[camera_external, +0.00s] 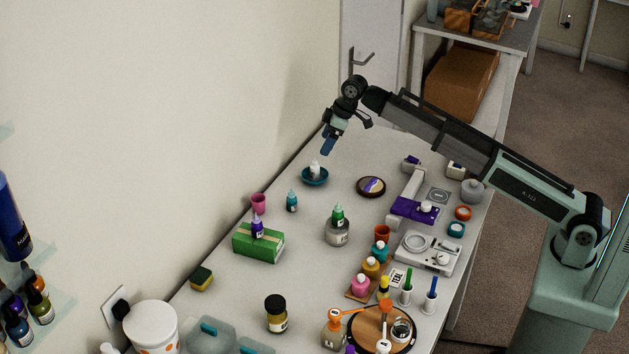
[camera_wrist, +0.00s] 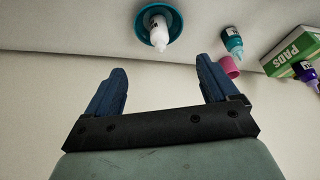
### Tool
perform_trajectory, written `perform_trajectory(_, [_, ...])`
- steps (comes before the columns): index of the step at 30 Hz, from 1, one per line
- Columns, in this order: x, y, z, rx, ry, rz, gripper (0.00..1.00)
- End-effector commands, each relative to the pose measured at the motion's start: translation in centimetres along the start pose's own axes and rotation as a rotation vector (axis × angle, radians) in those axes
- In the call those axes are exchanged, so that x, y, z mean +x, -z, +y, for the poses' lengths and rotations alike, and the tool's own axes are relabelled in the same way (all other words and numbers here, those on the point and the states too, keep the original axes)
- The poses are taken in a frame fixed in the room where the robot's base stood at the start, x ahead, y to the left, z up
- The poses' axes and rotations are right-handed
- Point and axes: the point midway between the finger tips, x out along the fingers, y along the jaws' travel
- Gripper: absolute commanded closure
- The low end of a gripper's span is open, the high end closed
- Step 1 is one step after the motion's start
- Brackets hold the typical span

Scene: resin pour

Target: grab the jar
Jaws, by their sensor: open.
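Several jars stand on the white table, and I cannot tell which one the task names. A jar with a black lid and yellow contents (camera_external: 276,315) stands upright near the front. A squat clear jar (camera_external: 338,235) at mid-table has a green bottle (camera_external: 338,214) on or just behind it. A squat grey jar (camera_external: 473,191) stands at the right edge. My gripper (camera_external: 328,147) is in the air above the far end of the table, far from these jars. In the wrist view, my gripper (camera_wrist: 161,66) is open, with nothing between its blue fingers.
A teal dish (camera_external: 315,177) with a white bottle is below my gripper; the dish also shows in the wrist view (camera_wrist: 174,31). A green box (camera_external: 258,246), a pink cup (camera_external: 258,203) and a white scale (camera_external: 427,254) stand on the table. Small bottles crowd the front right. A wall borders the left.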

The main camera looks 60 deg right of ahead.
Motion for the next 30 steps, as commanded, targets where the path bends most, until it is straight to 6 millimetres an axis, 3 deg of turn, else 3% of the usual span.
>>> perform_trajectory(5, [0.1,0.2,-0.6,-0.007,0.003,0.0,0.13])
perform_trajectory(8, [0.3,0.8,-2.8,-0.032,0.014,0.0,0.13])
perform_trajectory(11, [0.7,1.8,-6.6,-0.076,0.032,0.0,0.13])
perform_trajectory(21, [1.6,4.6,-23.8,-0.27,0.111,0.002,0.13])
perform_trajectory(30, [1.2,5.0,-39.2,-0.44,0.176,0.003,0.13])
